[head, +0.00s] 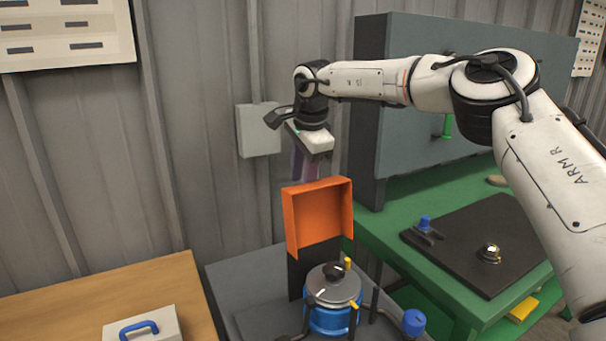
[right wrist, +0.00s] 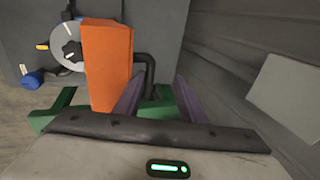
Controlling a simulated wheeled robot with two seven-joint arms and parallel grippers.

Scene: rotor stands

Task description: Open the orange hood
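The orange hood (head: 318,215) stands raised and nearly upright on a dark back plate (head: 303,270), its hollow inside facing me. Below and in front of it is a blue rotor stand (head: 331,318) with a grey round lid (head: 334,284), uncovered. My right gripper (head: 305,168) hangs just above and behind the hood's top edge, purple fingers pointing down. My left gripper is out of view.
A green bench (head: 385,225) with a black mat (head: 470,255) and a tall grey cabinet (head: 366,120) stand to the right. A wooden table (head: 70,305) with a blue-handled block (head: 150,326) is at left. A grey wall box (head: 258,130) is behind the gripper.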

